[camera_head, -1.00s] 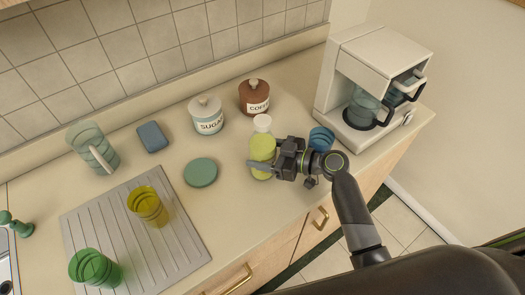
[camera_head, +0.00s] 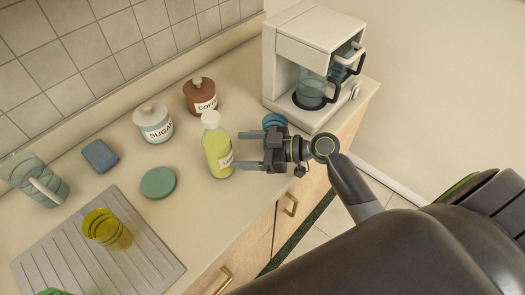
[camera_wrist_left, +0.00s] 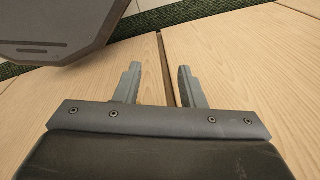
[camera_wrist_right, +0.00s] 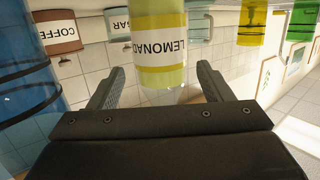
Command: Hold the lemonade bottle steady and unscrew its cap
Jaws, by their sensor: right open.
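The lemonade bottle (camera_head: 217,152), yellow-green with a white cap (camera_head: 210,118), stands upright on the counter with the cap on. Its label (camera_wrist_right: 162,50) faces my right gripper in the right wrist view, where the bottle appears upside down. My right gripper (camera_head: 236,150) is open and level with the bottle at its right side. Its fingertips point at the bottle, close to it; I cannot tell if they touch. In the right wrist view the bottle shows between the two fingers. My left gripper (camera_wrist_left: 160,80) is open and empty in front of the wooden cabinet doors, outside the head view.
A sugar jar (camera_head: 154,123) and a coffee jar (camera_head: 200,95) stand behind the bottle. A blue cup (camera_head: 274,120) is close behind my right gripper. A green disc (camera_head: 158,182) lies left of the bottle. A coffee machine (camera_head: 310,60) stands at the back right.

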